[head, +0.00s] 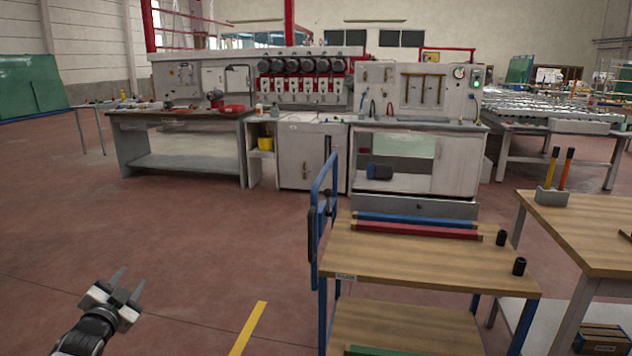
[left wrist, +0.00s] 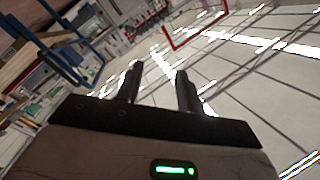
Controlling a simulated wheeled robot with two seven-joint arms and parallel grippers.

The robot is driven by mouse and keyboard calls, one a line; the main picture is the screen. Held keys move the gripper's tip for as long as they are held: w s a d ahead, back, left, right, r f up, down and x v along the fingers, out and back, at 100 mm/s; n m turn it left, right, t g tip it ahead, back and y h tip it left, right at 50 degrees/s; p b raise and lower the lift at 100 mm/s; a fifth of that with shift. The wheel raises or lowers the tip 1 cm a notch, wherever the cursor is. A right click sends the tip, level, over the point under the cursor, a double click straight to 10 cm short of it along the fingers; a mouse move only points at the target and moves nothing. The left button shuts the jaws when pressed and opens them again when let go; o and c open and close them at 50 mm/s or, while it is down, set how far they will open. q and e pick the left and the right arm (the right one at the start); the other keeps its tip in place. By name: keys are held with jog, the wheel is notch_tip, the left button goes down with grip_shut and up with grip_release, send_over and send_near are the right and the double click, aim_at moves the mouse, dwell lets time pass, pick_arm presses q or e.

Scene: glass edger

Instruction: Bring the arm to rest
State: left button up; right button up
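My left gripper (head: 126,284) is at the lower left of the head view, over bare floor and well to the left of the cart. Its two fingers are apart with nothing between them. In the left wrist view the same gripper (left wrist: 158,80) shows two dark fingers spread with an empty gap, and a green light glows on its body. My right gripper is in neither view.
A wooden-topped cart (head: 400,262) with a blue handle (head: 322,215) stands at centre right. It carries a blue bar (head: 415,221), a red bar (head: 403,231) and two black cylinders (head: 519,266). A table (head: 590,235) stands at right. Floor at left is clear.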

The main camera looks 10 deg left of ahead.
pick_arm(q)
jog(key=s+d+f+m+g+h, duration=0.1)
jog(key=s+d+f+g+h, duration=0.15)
jog(key=s+d+f, duration=0.45)
jog(key=s+d+f+m+g+h, duration=0.1)
jog(key=s+d+f+g+h, duration=0.2)
jog(key=d+f, duration=0.55)
jog(key=s+d+f+g+h, duration=0.2)
jog(key=s+d+f+g, duration=0.1)
jog(key=s+d, duration=1.25)
jog(key=d+n+t, duration=0.1)
jog(key=d+n, duration=0.3)
jog(key=d, duration=0.5)
jog(key=shift+s+d+r+n+h, duration=0.35)
jog(key=shift+s+d+r+n, duration=0.05)
jog(key=shift+s, duration=0.05)
jog(key=shift+w+d, duration=0.1)
